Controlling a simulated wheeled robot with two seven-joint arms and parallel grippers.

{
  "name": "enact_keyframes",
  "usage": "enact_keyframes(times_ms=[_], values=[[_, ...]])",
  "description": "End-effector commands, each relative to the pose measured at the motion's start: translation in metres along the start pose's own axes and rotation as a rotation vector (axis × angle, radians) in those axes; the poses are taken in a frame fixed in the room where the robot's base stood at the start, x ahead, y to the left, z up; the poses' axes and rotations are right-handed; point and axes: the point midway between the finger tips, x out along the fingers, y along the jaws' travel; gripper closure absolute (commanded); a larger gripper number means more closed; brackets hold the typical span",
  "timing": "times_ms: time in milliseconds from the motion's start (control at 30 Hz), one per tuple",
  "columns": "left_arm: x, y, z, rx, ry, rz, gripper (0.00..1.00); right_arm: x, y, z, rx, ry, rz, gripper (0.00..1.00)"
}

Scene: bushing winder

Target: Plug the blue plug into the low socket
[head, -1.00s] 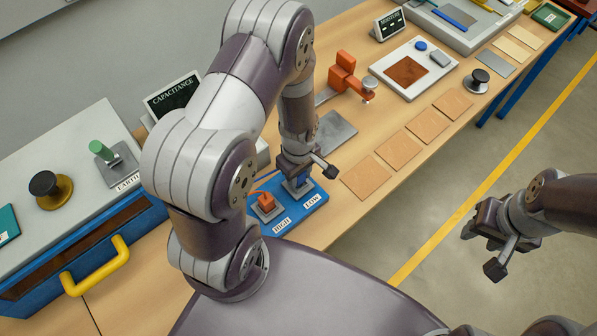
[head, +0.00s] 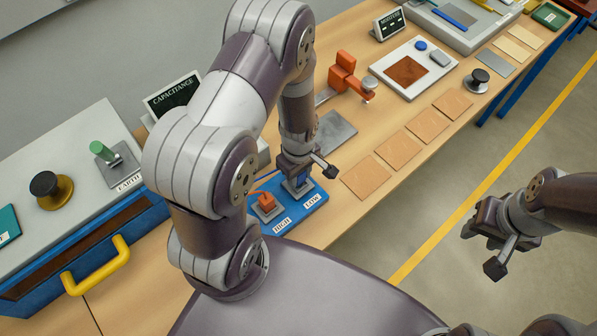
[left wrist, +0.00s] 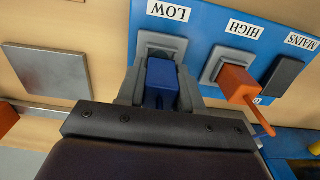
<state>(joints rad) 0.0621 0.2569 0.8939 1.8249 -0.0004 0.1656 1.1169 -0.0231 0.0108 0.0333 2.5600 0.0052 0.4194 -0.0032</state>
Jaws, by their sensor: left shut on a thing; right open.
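The blue plug (left wrist: 161,82) is between the fingers of my left gripper (left wrist: 160,95) in the left wrist view. My left gripper (head: 297,184) is shut on it, over the LOW end of the blue socket board (head: 297,211). The plug's front end meets the grey low socket (left wrist: 163,46), whose rim shows around it. I cannot tell how deep the plug sits. The orange plug (left wrist: 237,82) stands in the HIGH socket and also shows in the head view (head: 266,201). My right gripper (head: 472,226) is open and empty, off the table's side over the floor.
A dark MAINS part (left wrist: 284,76) sits beside the HIGH socket. A grey metal plate (head: 335,132) lies behind the board. Several tan squares (head: 368,178) lie to the right. A CAPACITANCE display (head: 172,96) and a grey cabinet with a yellow handle (head: 97,266) are at left.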

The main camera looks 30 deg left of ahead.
Motion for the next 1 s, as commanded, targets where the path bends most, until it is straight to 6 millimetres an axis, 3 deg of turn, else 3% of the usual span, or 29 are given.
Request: enact_keyframes(times_ms=[1000], values=[[0.012,0.0,0.0,0.0,0.0,0.0,1.0,0.007,0.0,0.001,0.0,0.0,0.0,0.57]])
